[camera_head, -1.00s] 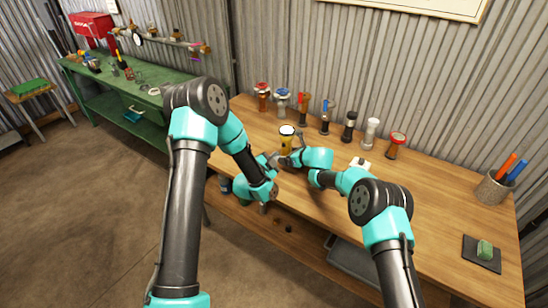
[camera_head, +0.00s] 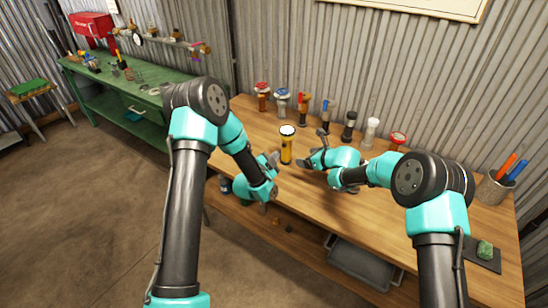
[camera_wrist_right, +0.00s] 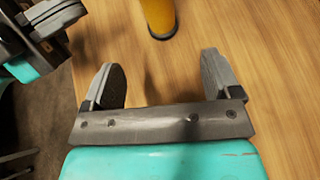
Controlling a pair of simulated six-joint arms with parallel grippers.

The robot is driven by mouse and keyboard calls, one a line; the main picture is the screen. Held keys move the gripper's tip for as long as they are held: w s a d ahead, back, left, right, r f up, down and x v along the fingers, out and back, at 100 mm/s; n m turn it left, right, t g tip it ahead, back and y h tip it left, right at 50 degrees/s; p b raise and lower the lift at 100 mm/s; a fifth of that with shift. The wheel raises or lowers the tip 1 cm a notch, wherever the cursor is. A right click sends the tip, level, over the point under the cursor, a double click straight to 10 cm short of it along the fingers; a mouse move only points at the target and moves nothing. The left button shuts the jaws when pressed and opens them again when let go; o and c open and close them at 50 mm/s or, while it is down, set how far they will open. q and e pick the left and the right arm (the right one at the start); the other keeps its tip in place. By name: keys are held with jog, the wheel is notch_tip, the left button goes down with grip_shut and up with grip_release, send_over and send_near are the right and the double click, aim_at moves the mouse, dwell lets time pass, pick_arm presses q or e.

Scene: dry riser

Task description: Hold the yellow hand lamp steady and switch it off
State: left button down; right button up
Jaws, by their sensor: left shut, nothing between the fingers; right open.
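The yellow hand lamp (camera_head: 287,148) stands upright on the wooden bench, its pale round head with a dark rim facing up. Its lower yellow end (camera_wrist_right: 158,16) shows at the top of the right wrist view. I cannot tell whether it is lit, and I cannot make out its switch. My left gripper (camera_head: 273,161) is shut and empty, just left of the lamp; its fingers also show at the upper left of the right wrist view (camera_wrist_right: 62,20). My right gripper (camera_head: 313,157) is open and empty to the lamp's right, with bare wood between its fingers (camera_wrist_right: 163,82).
A cup (camera_head: 494,189) with orange and blue sticks is at the far right. A grey tray (camera_head: 362,262) sits below the bench.

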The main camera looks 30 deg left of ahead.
aim_at(290, 156)
jog(key=shift+o, duration=0.4)
jog(key=shift+o, duration=0.2)
jog(key=shift+a+f, duration=0.1)
jog(key=shift+a, duration=0.05)
jog(key=shift+x, duration=0.85)
jog(key=shift+w, duration=0.15)
jog(key=shift+x, duration=5)
jog(key=c, duration=0.9)
